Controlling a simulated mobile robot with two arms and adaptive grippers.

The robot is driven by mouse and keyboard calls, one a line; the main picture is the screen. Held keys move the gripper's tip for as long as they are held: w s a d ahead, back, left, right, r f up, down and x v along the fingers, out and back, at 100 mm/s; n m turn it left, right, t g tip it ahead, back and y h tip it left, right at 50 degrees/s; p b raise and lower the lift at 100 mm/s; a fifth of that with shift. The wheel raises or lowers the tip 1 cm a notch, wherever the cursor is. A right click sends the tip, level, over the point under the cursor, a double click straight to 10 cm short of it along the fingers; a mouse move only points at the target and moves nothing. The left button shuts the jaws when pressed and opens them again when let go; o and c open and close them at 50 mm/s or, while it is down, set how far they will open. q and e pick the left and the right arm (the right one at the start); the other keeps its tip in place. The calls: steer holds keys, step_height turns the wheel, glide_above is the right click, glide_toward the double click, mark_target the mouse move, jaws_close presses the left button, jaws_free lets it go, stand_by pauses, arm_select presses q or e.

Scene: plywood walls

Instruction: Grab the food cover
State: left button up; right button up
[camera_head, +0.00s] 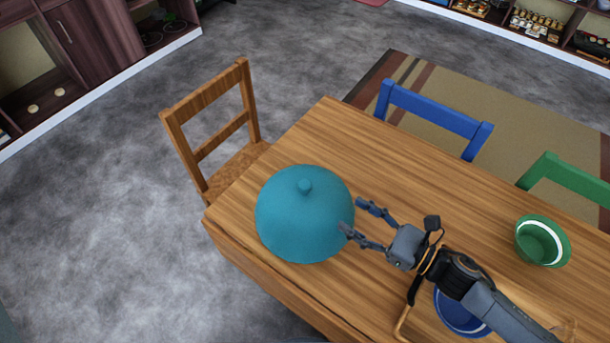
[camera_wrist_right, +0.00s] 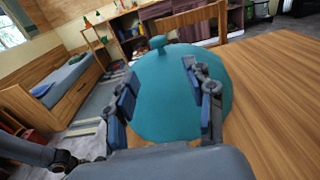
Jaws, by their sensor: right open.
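The food cover (camera_head: 300,220) is a teal dome with a small round knob on top. It stands upright near the left end of the wooden table. My right gripper (camera_head: 352,218) is open beside the right side of the dome, its fingers pointing at it. In the right wrist view the food cover (camera_wrist_right: 170,85) lies straight ahead, its knob at the top, and the open right gripper (camera_wrist_right: 158,95) frames part of the dome. I cannot tell whether a fingertip touches it. Nothing is between the fingers' pads that I can see held. My left gripper is not in view.
The wooden table (camera_head: 400,170) has clear room behind the dome. A green bowl (camera_head: 541,241) stands at the right, and a blue bowl (camera_head: 455,318) is partly hidden under my right arm. A wooden chair (camera_head: 215,130), a blue chair (camera_head: 435,108) and a green chair (camera_head: 570,178) border the table.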

mark_target(304, 183)
steer(key=x, duration=0.1)
steer(key=p+x, duration=0.1)
steer(key=x, duration=0.2)
steer(key=shift+s+a+r, duration=0.1)
steer(key=shift+s+r, duration=0.05)
steer(key=shift+r, duration=0.2)
steer(key=p+x, duration=0.1)
steer(key=x, duration=0.2)
steer(key=shift+p+x, duration=0.3)
steer(key=shift+x, duration=0.6)
steer(key=shift+w+a+r+p, duration=0.15)
steer(key=shift+w+a+p, duration=0.25)
steer(key=shift+a, duration=0.05)
steer(key=shift+w+a+r+p, duration=0.2)
steer(key=shift+w+a+p, duration=0.15)
steer(key=shift+a+p, duration=0.1)
steer(key=shift+f+x, duration=0.2)
steer(key=shift+x, duration=0.9)
steer(key=shift+w+a+f, duration=0.1)
steer(key=shift+a, duration=0.05)
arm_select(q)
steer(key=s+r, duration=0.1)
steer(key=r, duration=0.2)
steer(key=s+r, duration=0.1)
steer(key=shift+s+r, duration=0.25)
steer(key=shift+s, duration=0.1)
arm_select(e)
jaws_close()
